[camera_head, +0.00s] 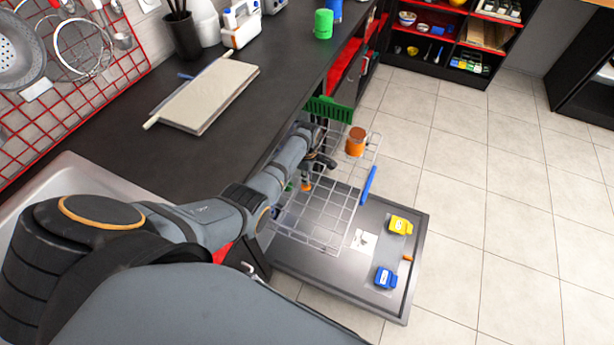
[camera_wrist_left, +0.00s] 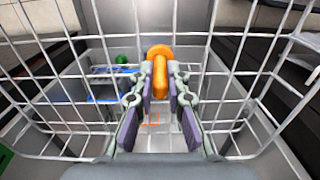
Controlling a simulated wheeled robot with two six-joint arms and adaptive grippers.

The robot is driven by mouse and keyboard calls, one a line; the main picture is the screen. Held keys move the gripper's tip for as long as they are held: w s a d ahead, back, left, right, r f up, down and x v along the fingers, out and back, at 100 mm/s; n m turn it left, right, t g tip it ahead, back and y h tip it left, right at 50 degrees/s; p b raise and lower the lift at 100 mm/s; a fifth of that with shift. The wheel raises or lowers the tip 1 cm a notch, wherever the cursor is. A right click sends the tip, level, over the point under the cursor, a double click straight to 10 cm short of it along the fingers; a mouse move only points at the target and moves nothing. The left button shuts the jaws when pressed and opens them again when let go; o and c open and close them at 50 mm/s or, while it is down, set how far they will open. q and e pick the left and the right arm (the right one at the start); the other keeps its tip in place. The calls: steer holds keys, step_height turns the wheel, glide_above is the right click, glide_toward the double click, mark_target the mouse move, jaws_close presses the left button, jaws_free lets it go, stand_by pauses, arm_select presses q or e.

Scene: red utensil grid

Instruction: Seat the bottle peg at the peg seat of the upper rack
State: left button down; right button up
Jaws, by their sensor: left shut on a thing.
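The bottle peg (camera_wrist_left: 161,52) is orange, with a rounded head and a narrow stem. In the left wrist view my left gripper (camera_wrist_left: 159,85) is shut on its stem. The upper rack (camera_head: 336,212) is a wire basket pulled out over the open door; its wires surround the gripper in the wrist view (camera_wrist_left: 237,86). In the head view my left gripper (camera_head: 322,160) is inside the rack's outline, with a small orange part (camera_head: 306,186) just below it. A faint orange square outline (camera_wrist_left: 151,119) shows beyond the fingers; I cannot tell whether it is the peg seat. My right gripper is out of view.
An orange-brown cup (camera_head: 355,143) stands at the rack's far right corner. A green basket (camera_head: 329,109) is at its far edge and a blue handle (camera_head: 368,185) at its right. Yellow (camera_head: 400,225) and blue (camera_head: 385,278) items lie on the door (camera_head: 335,285). The counter (camera_head: 150,180) borders the left.

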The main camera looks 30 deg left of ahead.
arm_select(q)
steer(key=c, duration=1.3)
jaws_free()
steer(key=shift+o, duration=0.2)
step_height(320, 180, up, 12)
